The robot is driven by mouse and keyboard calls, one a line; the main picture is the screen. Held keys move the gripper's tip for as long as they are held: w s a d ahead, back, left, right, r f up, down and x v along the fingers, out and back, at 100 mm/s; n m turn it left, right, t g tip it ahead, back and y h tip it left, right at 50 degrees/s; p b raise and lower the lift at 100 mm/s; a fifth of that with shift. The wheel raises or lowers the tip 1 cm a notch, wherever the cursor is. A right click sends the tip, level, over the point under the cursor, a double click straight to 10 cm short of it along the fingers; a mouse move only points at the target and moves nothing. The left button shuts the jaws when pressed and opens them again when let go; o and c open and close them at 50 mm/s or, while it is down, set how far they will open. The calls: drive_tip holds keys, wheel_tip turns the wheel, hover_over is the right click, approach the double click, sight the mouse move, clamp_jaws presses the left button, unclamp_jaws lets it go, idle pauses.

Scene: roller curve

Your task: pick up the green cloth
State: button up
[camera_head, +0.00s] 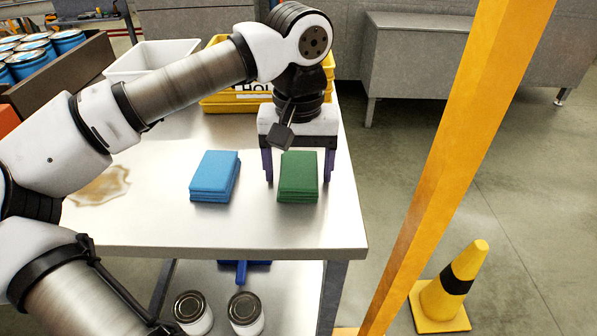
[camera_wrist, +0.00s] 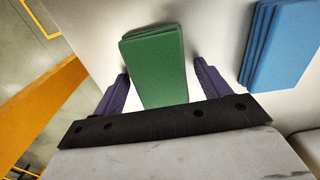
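The green cloth (camera_head: 298,174) is a folded stack lying on the white table near its right front edge. It also shows in the wrist view (camera_wrist: 154,68), between the two purple fingers. My gripper (camera_head: 298,176) is open, pointing down, with one finger on each side of the green cloth. In the wrist view (camera_wrist: 160,85) a gap shows between each finger and the cloth, narrower on the left. The cloth rests on the table.
A folded blue cloth stack (camera_head: 214,175) lies left of the green one. A brown stain (camera_head: 100,186) is further left. Yellow (camera_head: 225,100) and white (camera_head: 150,58) bins stand behind. A yellow post (camera_head: 455,150) and cone (camera_head: 452,285) stand to the right.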

sight(299, 168)
drive_tip(key=c, duration=0.8)
wheel_tip(299, 168, up, 10)
drive_tip(key=b, duration=0.1)
drive_tip(key=o, duration=0.3)
drive_tip(key=shift+c, duration=1)
